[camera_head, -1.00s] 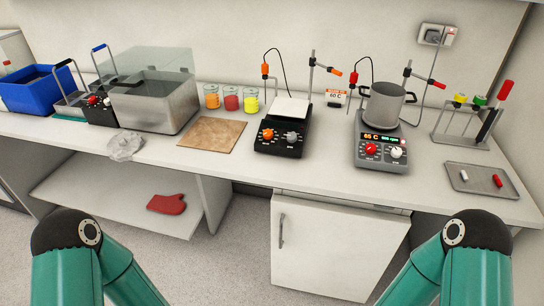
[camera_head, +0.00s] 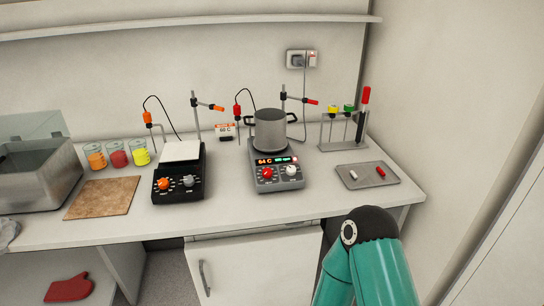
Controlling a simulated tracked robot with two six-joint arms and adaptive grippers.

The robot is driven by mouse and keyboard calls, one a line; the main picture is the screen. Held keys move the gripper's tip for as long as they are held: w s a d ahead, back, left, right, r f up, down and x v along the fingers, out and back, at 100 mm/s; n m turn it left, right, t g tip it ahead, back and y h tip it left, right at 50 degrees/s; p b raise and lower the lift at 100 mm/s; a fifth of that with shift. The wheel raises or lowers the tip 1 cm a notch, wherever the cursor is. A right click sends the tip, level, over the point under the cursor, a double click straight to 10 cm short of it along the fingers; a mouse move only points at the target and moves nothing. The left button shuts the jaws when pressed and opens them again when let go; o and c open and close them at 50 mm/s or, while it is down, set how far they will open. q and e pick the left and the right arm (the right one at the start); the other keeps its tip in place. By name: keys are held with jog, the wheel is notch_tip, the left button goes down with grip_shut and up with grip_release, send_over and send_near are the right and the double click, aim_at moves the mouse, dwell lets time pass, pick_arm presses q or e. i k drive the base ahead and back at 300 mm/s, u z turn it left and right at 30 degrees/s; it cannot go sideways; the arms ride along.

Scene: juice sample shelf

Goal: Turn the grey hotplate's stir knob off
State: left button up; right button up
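The grey hotplate (camera_head: 277,184) stands on the bench right of centre, with a metal pot (camera_head: 270,130) on it. Its front has a lit display (camera_head: 275,160), a red knob (camera_head: 267,173) at left and a white knob (camera_head: 292,171) at right. I cannot read the knob labels or settings. My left arm and gripper are out of view.
A tray (camera_head: 367,174) with a white and a red stir bar lies right of the grey hotplate, a tube rack (camera_head: 343,132) behind it. Clamp stands and cables rise behind both hotplates. A cork mat (camera_head: 102,198) and several coloured beakers are at left. Bench between the hotplates is clear.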

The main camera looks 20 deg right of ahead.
aim_at(291, 170)
jog(key=k, duration=1.25)
jog(key=z, duration=0.55)
jog(key=i, duration=0.8)
jog(key=z, duration=0.55)
jog(key=i, duration=1.1)
jog(key=u, duration=0.65)
